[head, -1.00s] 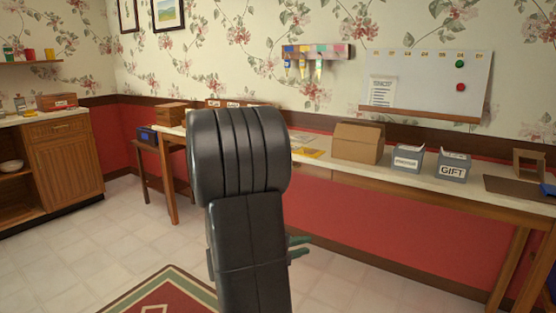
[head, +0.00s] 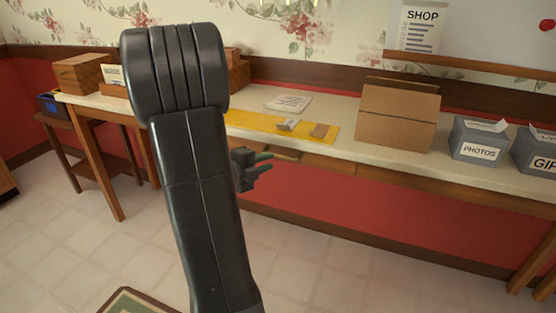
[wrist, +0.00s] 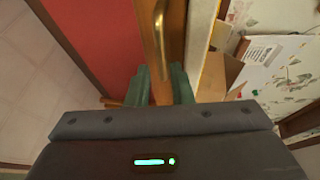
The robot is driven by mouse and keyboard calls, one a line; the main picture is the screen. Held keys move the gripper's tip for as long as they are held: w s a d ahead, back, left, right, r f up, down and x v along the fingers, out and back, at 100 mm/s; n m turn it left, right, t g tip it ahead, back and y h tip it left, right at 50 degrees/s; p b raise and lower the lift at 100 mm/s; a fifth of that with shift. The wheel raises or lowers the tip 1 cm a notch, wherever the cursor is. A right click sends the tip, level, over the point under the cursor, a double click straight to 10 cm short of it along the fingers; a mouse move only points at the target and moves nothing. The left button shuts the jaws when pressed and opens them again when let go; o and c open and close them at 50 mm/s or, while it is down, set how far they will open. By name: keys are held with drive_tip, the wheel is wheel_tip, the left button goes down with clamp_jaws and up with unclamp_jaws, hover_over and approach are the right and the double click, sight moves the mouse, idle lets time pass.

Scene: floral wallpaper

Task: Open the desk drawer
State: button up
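The long desk (head: 350,145) has a pale top and a wooden front edge along the red wall. The desk drawer's wooden front (wrist: 175,45) fills a strip in the wrist view, with a brass bar handle (wrist: 159,28) on it. My gripper (head: 266,166) is in front of the desk's front edge in the head view. In the wrist view my gripper (wrist: 160,75) is open, its green fingers spread to either side of the line of the handle. I cannot tell whether the fingers touch it. My arm hides part of the desk.
On the desk are a yellow mat (head: 255,122), a cardboard box (head: 395,118) and a grey box marked PHOTOS (head: 481,142). Wooden boxes (head: 85,73) stand at the left end. The tiled floor (head: 70,240) before the desk is clear apart from a rug (head: 130,303).

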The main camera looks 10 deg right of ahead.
sight(277, 157)
drive_tip(key=b+x, duration=0.1)
drive_tip(key=x, duration=0.5)
drive_tip(key=shift+w, duration=0.15)
drive_tip(key=shift+c, duration=0.4)
clamp_jaws()
